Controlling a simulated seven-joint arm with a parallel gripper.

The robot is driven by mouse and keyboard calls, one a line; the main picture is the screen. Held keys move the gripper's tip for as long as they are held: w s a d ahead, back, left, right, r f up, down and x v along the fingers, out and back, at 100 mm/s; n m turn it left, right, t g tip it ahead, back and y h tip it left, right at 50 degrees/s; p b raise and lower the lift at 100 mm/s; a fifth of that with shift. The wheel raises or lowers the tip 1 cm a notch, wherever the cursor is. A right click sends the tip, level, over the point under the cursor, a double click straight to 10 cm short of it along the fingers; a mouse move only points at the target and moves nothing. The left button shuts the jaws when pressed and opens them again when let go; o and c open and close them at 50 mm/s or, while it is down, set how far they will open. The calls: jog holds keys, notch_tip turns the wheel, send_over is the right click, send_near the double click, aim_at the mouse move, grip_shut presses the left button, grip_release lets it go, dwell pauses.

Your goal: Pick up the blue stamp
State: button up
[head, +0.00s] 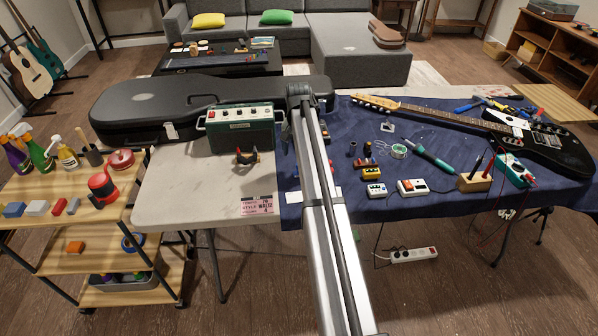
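I cannot tell for sure which thing is the blue stamp. A blue block (14,210) lies on the top shelf of the wooden cart at the left, beside a pale block (37,208) and a red block (58,207). My gripper does not show in the head view. The long grey beam in the middle, which looks like part of my own body, hides a strip of the table.
A black guitar case (150,105) and green amplifier (240,128) fill the table's back left. The blue cloth (430,206) carries small pedals, a soldering iron, a wooden holder (474,182) and an electric guitar (560,145). Bare white table (180,190) shows at left.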

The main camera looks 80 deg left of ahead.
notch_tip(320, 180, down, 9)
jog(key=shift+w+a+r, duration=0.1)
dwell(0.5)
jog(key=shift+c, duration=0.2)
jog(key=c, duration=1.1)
